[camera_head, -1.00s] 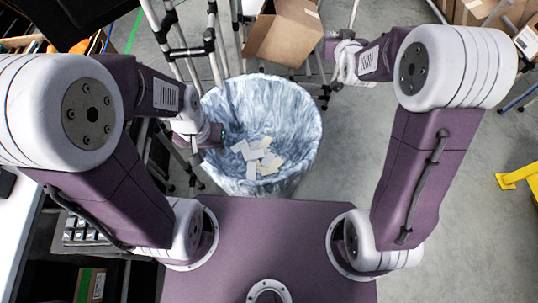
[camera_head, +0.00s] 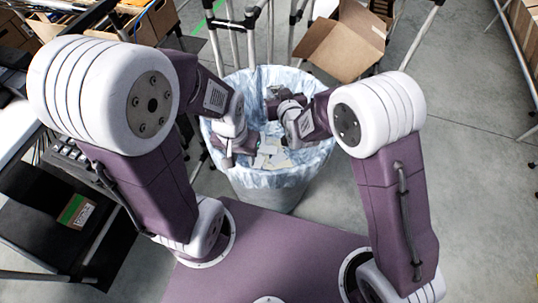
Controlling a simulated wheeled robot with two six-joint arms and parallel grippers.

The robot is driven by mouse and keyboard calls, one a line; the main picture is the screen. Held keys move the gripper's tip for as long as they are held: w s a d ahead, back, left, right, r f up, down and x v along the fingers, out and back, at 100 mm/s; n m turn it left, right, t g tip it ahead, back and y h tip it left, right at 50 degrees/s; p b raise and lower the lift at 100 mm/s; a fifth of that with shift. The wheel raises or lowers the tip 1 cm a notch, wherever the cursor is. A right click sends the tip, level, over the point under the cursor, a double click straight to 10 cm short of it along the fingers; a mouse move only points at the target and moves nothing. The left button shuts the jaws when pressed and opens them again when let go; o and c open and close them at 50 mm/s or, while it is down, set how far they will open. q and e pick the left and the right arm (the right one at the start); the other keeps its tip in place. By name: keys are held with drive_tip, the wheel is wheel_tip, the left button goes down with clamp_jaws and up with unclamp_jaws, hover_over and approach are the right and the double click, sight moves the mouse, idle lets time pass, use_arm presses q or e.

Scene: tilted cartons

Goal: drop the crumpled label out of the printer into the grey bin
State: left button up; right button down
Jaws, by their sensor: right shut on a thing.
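The grey bin (camera_head: 262,195), lined with a pale bluish bag, stands upright just beyond my base. Several flat pale paper pieces (camera_head: 271,157) lie in it. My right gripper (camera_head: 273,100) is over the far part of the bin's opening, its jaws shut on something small. What it holds is hidden or too small to make out, so the crumpled label is not clearly seen. My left gripper (camera_head: 244,146) is lower, over the left part of the opening. Its fingers are too small and dark to tell open from shut. I cannot make out the printer.
An open cardboard box (camera_head: 340,48) lies behind the bin, near grey tubular frame legs (camera_head: 297,12). A dark bench with a green-and-white label (camera_head: 76,211) is on the left. The floor to the right is clear.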

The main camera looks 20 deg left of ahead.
wheel_tip(320, 180, down, 6)
drive_tip(key=b, duration=0.4)
drive_tip(key=shift+d, duration=0.1)
drive_tip(key=c, duration=1)
unclamp_jaws()
drive_tip(key=shift+r, duration=0.1)
drive_tip(key=v, duration=0.9)
